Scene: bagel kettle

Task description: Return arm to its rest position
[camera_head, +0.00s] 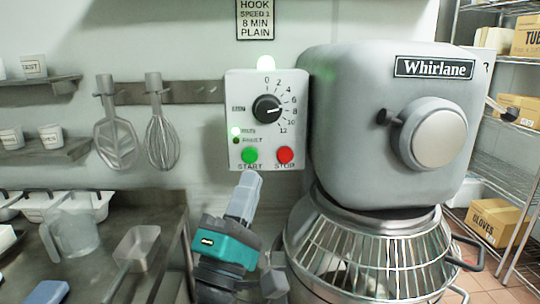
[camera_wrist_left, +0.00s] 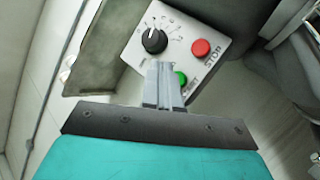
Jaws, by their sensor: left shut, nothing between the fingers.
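My left gripper (camera_head: 250,180) is shut and empty, its fingertips just below the green START button (camera_head: 250,155) in the head view. In the left wrist view the closed fingers (camera_wrist_left: 163,68) overlap part of the START button (camera_wrist_left: 180,79); I cannot tell whether they touch it. The control box (camera_head: 266,120) has a black dial (camera_head: 267,108), a red STOP button (camera_head: 285,155) and a lit green lamp beside RUN. A green lamp on top of the box also glows. My right gripper is not in view.
The large grey Whirlane mixer (camera_head: 385,125) stands right of the box, with a wire guard (camera_head: 370,250) below. A steel table (camera_head: 150,210) at left holds a clear jug (camera_head: 72,236) and tubs. A whisk (camera_head: 161,140) and paddle hang on the wall. Wire shelving stands far right.

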